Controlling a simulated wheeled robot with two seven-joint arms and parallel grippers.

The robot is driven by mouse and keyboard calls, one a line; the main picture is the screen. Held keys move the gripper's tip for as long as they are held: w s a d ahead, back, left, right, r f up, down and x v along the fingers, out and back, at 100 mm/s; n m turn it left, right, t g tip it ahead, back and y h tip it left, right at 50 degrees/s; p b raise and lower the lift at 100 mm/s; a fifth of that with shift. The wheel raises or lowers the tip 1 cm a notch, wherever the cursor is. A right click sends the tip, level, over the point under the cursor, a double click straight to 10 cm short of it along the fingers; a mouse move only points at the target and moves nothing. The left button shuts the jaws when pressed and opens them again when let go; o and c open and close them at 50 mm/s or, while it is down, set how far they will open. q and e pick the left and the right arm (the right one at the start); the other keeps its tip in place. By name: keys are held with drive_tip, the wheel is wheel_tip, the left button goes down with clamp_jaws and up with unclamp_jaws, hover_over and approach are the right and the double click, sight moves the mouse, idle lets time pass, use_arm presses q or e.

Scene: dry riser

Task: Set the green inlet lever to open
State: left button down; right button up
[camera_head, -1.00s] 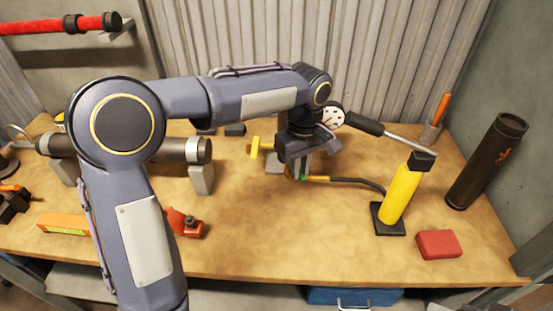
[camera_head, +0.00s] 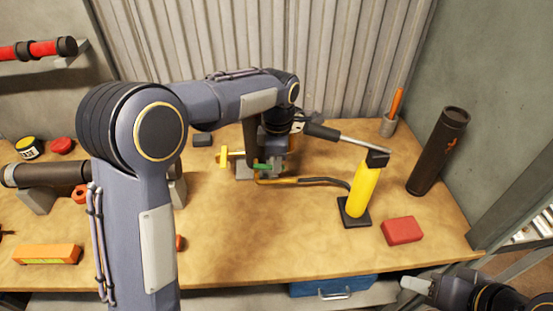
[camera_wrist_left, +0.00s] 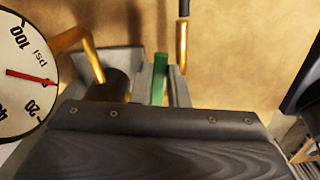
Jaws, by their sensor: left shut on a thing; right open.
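The green inlet lever (camera_head: 262,166) sits low on the small pipe fitting, beside the brass-coloured pipe (camera_head: 275,181). My left gripper (camera_head: 273,160) reaches down to it from above and is shut on it. In the left wrist view the lever (camera_wrist_left: 160,78) stands between the grey fingers. The lever's pivot is hidden, and I cannot tell its exact setting. A yellow handle (camera_head: 235,155) sticks out to the left of the fitting. My right gripper (camera_head: 418,287) is at the lower right, off the bench's front edge, apart from everything and open.
A pressure gauge (camera_wrist_left: 22,75) is close to the left gripper. A yellow hand pump (camera_head: 362,190) with a long handle stands right of the fitting, joined by a hose. A red block (camera_head: 401,230) and a dark cylinder (camera_head: 437,150) are further right. The front middle of the bench is clear.

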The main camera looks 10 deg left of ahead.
use_arm(q)
drive_tip(key=shift+w+n, duration=0.25)
drive_tip(key=shift+n, duration=0.25)
drive_tip(key=shift+w+a, duration=0.1)
drive_tip(key=c, duration=1.4)
unclamp_jaws()
wheel_tip(320, 180, up, 8)
drive_tip(key=shift+p, duration=0.3)
